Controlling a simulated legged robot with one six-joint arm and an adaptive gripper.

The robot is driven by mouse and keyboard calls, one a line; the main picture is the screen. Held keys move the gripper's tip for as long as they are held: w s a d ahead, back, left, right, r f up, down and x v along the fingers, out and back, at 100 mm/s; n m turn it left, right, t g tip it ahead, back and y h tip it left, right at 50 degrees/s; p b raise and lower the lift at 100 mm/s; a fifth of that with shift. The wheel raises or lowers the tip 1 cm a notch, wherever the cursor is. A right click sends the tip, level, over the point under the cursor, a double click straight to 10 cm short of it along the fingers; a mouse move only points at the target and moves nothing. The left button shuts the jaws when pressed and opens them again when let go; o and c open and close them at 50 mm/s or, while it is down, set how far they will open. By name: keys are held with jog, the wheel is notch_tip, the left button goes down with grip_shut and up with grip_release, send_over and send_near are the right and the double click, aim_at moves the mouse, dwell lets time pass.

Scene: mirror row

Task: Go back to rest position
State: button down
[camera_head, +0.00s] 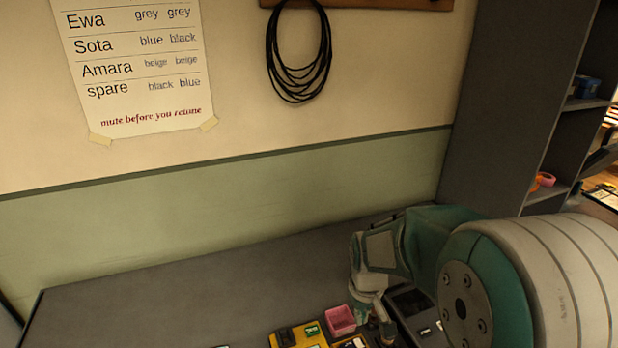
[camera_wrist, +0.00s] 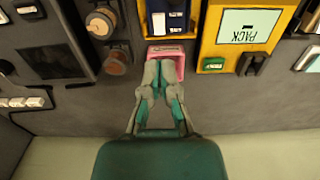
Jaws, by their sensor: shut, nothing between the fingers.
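My gripper (camera_wrist: 158,68) is shut and empty in the wrist view, its two grey and teal fingers pointing away from the camera. Its tips overlap a small open pink box (camera_wrist: 179,58) on the desk; I cannot tell whether they touch it or hover above. The pink box also shows in the head view (camera_head: 341,320), with my bent arm just right of it. My arm reaches in from the right over the desk, and the fingertips are hard to make out there.
The grey desk (camera_head: 170,290) is clear at left. A yellow unit (camera_wrist: 240,35) labelled PACK, two brownish knobs (camera_wrist: 115,62) and a dark panel (camera_wrist: 55,62) surround my gripper. A grey shelf unit (camera_head: 500,110) stands right. A paper list (camera_head: 135,70) and coiled cable (camera_head: 300,60) hang on the wall.

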jog(key=s+r+m+t, duration=0.3)
jog(key=s+r+t, duration=0.2)
jog(key=s+r, duration=1.1)
jog(key=shift+r+t, duration=0.3)
jog(key=shift+r, duration=0.1)
